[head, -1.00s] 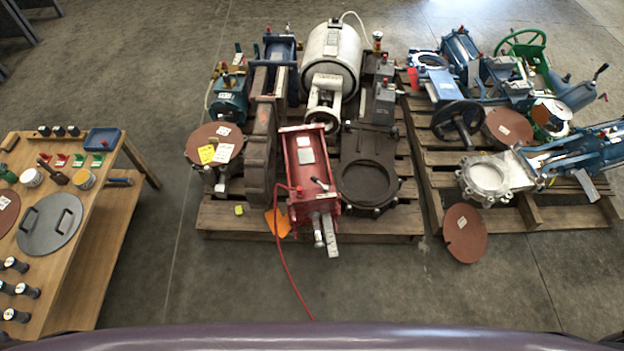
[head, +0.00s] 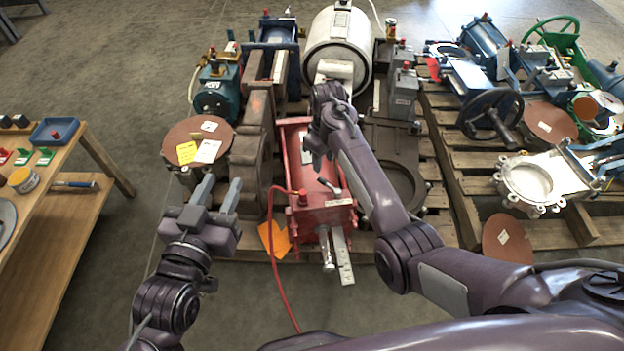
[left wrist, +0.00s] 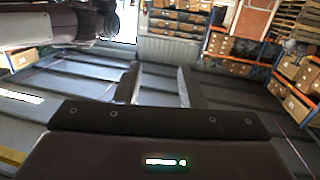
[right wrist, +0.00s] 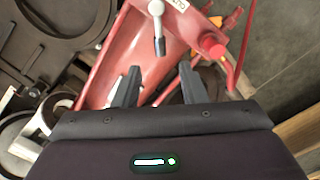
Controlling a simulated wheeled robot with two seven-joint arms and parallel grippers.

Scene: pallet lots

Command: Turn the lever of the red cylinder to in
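The red cylinder (head: 299,160) lies on the middle pallet, partly hidden behind my right arm. Its small lever (head: 329,186) sits on the near end, beside a white label plate (head: 340,203). In the right wrist view the lever (right wrist: 158,28) has a pale hub and a dark, round-tipped handle; the plate's lettering is not clearly readable. My right gripper (right wrist: 156,85) is open and empty over the red cylinder, the lever apart from its fingers. In the head view it is above the cylinder, beyond the lever. My left gripper (head: 220,188) is open and empty, left of the cylinder.
A red hose (head: 273,250) runs from the cylinder to the floor. A rusty disc (head: 212,130) with tags and a heavy brown casting (head: 256,150) stand left of it. A dark flanged plate (head: 405,150) is on its right. A wooden workbench (head: 75,215) stands at far left.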

